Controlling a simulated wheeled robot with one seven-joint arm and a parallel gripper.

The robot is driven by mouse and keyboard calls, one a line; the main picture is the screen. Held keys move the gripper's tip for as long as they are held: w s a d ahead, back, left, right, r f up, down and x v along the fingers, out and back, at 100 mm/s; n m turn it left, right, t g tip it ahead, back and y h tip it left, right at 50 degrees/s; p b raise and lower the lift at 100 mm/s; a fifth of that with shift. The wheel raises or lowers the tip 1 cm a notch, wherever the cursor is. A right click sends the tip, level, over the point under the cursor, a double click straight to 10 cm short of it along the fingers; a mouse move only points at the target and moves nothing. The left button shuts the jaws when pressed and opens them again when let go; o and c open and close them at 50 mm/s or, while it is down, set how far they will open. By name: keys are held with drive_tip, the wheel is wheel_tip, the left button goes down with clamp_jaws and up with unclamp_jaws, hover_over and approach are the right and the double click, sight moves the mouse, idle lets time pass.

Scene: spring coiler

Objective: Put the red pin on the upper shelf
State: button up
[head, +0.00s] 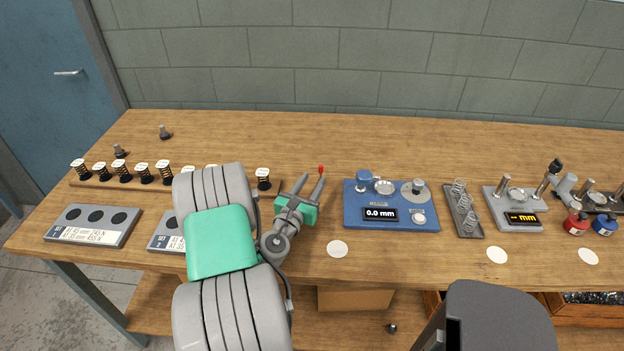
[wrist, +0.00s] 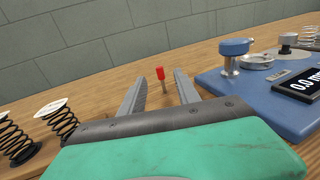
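The red pin (head: 321,169) has a small red head and shows just past the tip of one finger in the head view. In the wrist view the red pin (wrist: 160,74) stands roughly upright, with a short thin shaft under its head, in the gap between the fingertips or just beyond them; I cannot tell which. My gripper (head: 313,178) is open and low over the bench. Its fingers (wrist: 160,76) are apart, with clear space on both sides of the pin. No upper shelf can be made out in either view.
A blue gauge block (head: 358,215) stands right of my gripper. A row of black springs with white caps (head: 121,171) is on the left.

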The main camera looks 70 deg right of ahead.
sight(320, 169)
drive_tip(key=d, duration=0.2)
drive_tip(key=d+p, duration=0.1)
drive_tip(key=d, duration=0.2)
drive_tip(key=d+p, duration=0.1)
drive_tip(key=d, duration=0.1)
drive_tip(key=shift+s+d+f, duration=0.25)
drive_tip(key=shift+s+d, duration=0.1)
drive_tip(key=shift+d, duration=0.05)
drive_tip(key=shift+c, duration=0.5)
clamp_jaws()
